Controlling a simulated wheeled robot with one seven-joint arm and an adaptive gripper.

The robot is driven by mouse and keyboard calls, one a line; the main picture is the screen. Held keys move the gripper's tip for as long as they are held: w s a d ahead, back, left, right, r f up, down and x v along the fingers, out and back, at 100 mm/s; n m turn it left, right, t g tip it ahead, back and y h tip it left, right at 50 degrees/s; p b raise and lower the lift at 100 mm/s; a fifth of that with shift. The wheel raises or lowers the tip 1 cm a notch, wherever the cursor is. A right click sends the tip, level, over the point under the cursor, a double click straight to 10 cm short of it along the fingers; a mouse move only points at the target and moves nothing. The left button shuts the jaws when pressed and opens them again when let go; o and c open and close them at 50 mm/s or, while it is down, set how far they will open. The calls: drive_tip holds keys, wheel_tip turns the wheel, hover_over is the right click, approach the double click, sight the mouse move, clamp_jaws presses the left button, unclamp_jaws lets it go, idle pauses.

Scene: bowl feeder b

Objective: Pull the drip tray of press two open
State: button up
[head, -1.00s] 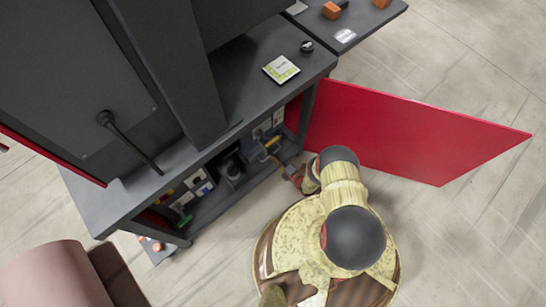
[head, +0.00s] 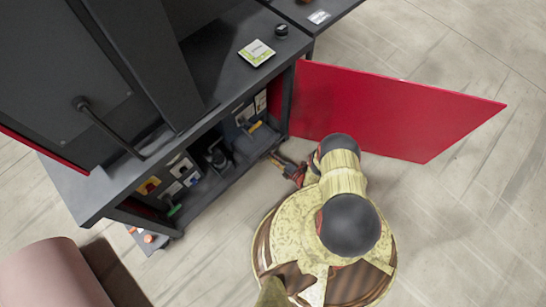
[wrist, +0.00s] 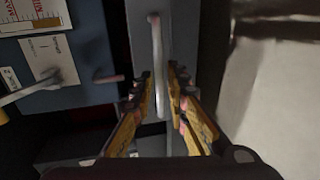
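In the wrist view a pale bar handle (wrist: 158,62) stands on a grey panel (wrist: 190,40). The panel may be the drip tray's front; I cannot be sure. My gripper (wrist: 160,75) has one finger on each side of the bar, close to it. Whether the fingers press on the bar is not clear. In the head view my gripper (head: 278,157) is low, just outside the open bay under the press (head: 100,50). The tray cannot be made out in that view.
A red door (head: 390,105) stands open to the right of the bay. Inside the bay are labelled boxes (head: 182,168) and other fittings. In the wrist view a panel with labels (wrist: 50,60) and a lever is at left. Floor (head: 470,210) is clear at right.

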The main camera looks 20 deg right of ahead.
drive_tip(key=shift+o, duration=1.1)
drive_tip(key=shift+r, duration=0.1)
wheel_tip(320, 180, up, 10)
idle(0.7)
